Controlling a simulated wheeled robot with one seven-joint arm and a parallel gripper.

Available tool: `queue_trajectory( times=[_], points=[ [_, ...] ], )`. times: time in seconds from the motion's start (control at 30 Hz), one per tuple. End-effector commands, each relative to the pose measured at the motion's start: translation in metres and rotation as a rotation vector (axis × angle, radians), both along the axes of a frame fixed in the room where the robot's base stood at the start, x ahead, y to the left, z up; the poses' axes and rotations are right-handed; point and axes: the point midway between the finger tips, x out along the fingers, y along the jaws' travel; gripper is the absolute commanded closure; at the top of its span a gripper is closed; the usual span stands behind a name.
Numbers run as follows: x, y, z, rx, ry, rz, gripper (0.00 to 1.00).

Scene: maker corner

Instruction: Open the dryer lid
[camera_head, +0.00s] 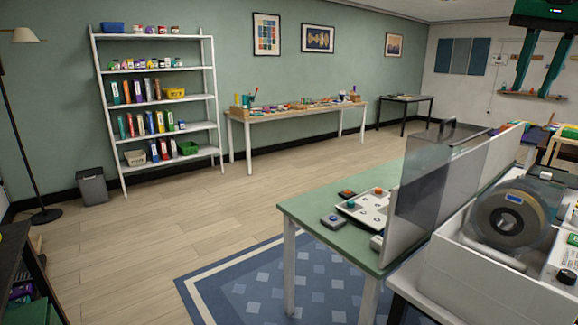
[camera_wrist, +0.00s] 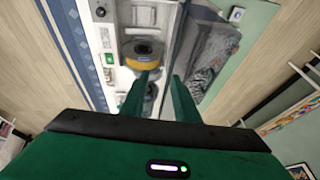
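The dryer is a white box (camera_head: 465,270) at the right of the head view, with a dark filament spool (camera_head: 503,222) inside. The spool shows uncovered. My green gripper (camera_head: 533,92) hangs fingers down at the top right, apart from the lid. In the wrist view my gripper (camera_wrist: 160,76) is open and empty; the spool (camera_wrist: 143,53) lies beyond its fingers, and the smoky lid (camera_wrist: 212,60) is to the right.
A green-topped table (camera_head: 320,205) left of the dryer carries a white panel with coloured knobs (camera_head: 367,208). A blue rug (camera_head: 270,285) lies below. A shelf (camera_head: 155,100) and a workbench (camera_head: 290,112) line the far wall. The wooden floor between is clear.

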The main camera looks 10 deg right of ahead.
Motion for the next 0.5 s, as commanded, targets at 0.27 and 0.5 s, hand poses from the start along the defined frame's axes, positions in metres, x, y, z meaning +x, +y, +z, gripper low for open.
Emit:
queue_trajectory(
  times=[0.27, 0.5],
  points=[
    [-0.003, 0.013, -0.035, -0.001, 0.048, 0.043, 0.72],
    [-0.022, 0.024, -0.078, 0.002, 0.103, 0.091, 0.72]
  ],
)
